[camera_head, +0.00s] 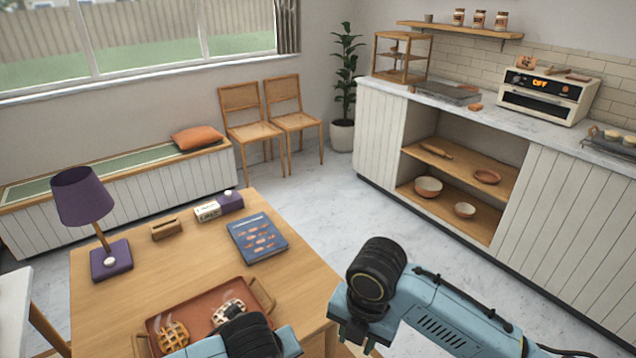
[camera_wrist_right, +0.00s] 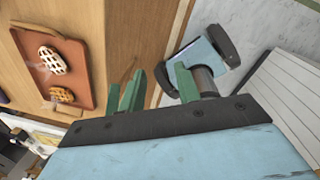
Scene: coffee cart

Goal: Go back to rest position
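My right arm reaches in from the lower right in the head view, over the floor beside the wooden table (camera_head: 140,262). A blue and black part of my own body shows at the bottom of the head view, in front of the tray. My left gripper's fingers are not seen.
On the table are a brown tray (camera_head: 197,297) with two lattice-topped pastries (camera_head: 173,336), a blue book (camera_head: 256,237), a purple lamp (camera_head: 84,197) and a small wooden block (camera_head: 166,229). A counter (camera_head: 380,138) with an oven (camera_head: 545,95) stands at the right. The floor between is clear.

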